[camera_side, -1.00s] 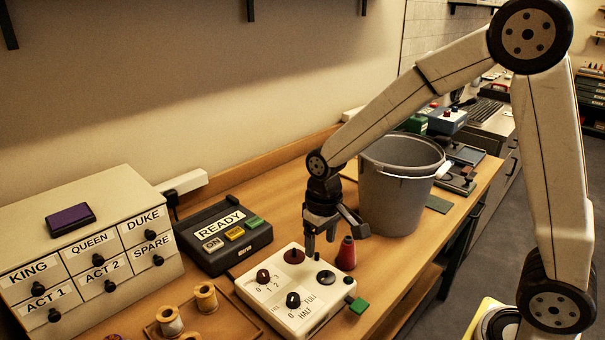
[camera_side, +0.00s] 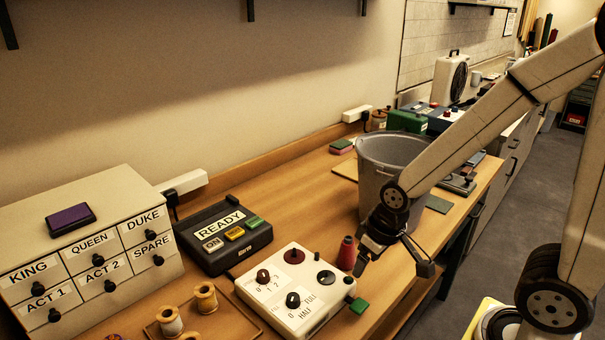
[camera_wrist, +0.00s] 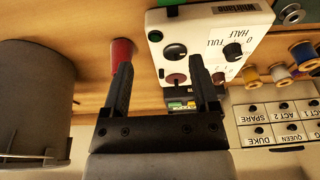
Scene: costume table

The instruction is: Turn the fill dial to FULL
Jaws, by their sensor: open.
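The white control box (camera_side: 270,303) sits on the wooden table with several knobs on top. The fill dial (camera_side: 293,299) is a black knob with a light pointer line, beside the labels 0, HALF and FULL. It also shows in the wrist view (camera_wrist: 233,51); I cannot tell exactly where its pointer aims. My gripper (camera_side: 392,275) is above the table's front edge, to the right of the box and in front of the grey bucket. In the wrist view my gripper (camera_wrist: 157,75) has its two fingers apart with nothing held, and the dial lies beyond them to the right.
A dark red cone (camera_side: 346,254) stands just behind the box. The grey bucket (camera_side: 372,160) is behind my gripper. The READY console (camera_side: 222,236), thread spools (camera_side: 170,321) on a tray and labelled drawers (camera_side: 90,270) are to the left.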

